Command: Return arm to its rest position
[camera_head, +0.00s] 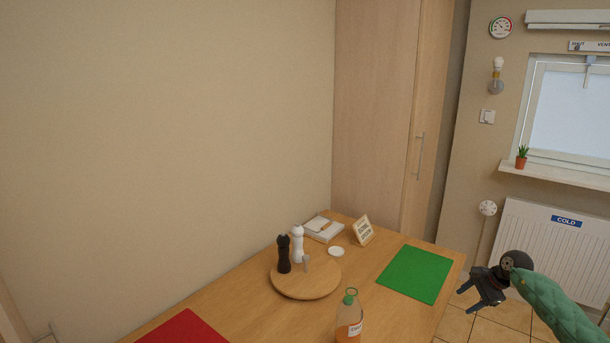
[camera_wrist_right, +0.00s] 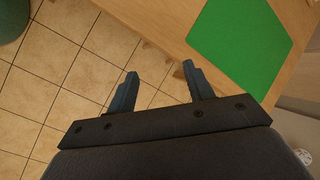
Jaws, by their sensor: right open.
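My right gripper (camera_head: 474,298) is at the lower right of the head view, off the table's right edge and over the tiled floor. Its arm (camera_head: 555,308), in a green sleeve, comes in from the right. In the right wrist view the two dark fingers (camera_wrist_right: 158,90) stand apart with nothing between them, and floor tiles show behind. My left gripper is not in the head view.
The wooden table (camera_head: 245,301) holds a green mat (camera_head: 414,274), a red mat (camera_head: 185,329), a bottle (camera_head: 349,320), and a round board (camera_head: 306,283) with dark and white mills. A radiator (camera_head: 555,245) stands at the right wall. The tiled floor (camera_wrist_right: 50,85) is clear beneath the gripper.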

